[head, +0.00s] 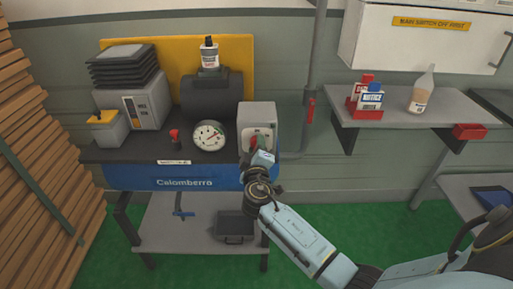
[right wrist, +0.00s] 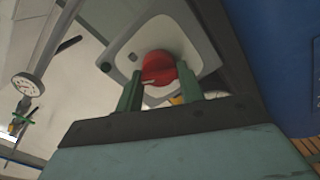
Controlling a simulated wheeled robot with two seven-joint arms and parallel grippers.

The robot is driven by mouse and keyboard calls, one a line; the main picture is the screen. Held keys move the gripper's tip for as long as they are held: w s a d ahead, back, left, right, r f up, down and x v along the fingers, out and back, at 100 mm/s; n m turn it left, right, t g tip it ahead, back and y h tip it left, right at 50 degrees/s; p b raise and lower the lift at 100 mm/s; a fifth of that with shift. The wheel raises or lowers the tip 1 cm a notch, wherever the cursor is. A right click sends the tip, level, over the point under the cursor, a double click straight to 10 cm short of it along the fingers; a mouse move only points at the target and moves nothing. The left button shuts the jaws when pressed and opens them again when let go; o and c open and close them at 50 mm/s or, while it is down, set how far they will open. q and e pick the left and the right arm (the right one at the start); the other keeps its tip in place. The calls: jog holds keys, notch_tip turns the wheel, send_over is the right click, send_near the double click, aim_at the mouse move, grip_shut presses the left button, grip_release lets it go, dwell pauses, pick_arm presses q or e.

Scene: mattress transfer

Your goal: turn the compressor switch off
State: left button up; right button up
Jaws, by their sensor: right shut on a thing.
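The compressor switch is a grey box (head: 258,119) at the right end of the blue compressor bench (head: 172,177). Its red knob (right wrist: 158,67) shows in the right wrist view on the pale switch face (right wrist: 193,29). My right gripper (right wrist: 157,88) has its two green fingers on either side of the red knob and is shut on it. In the head view my right gripper (head: 257,162) is in front of the box and hides much of the knob. The knob's exact setting is hard to read. My left gripper is not in view.
A round gauge (head: 209,135) and a small red valve (head: 175,136) are left of the switch box. A vertical pipe with a red lever (head: 310,111) stands to its right. A wall shelf (head: 399,116) with bottles is further right.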

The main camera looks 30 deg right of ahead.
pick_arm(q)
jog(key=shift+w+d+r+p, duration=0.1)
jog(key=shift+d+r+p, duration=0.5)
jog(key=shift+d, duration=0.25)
pick_arm(e)
jog(key=shift+f+n, duration=0.1)
jog(key=shift+n, duration=2.8)
jog(key=o, duration=1)
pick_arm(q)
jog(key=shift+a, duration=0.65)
pick_arm(e)
jog(key=shift+a, duration=0.1)
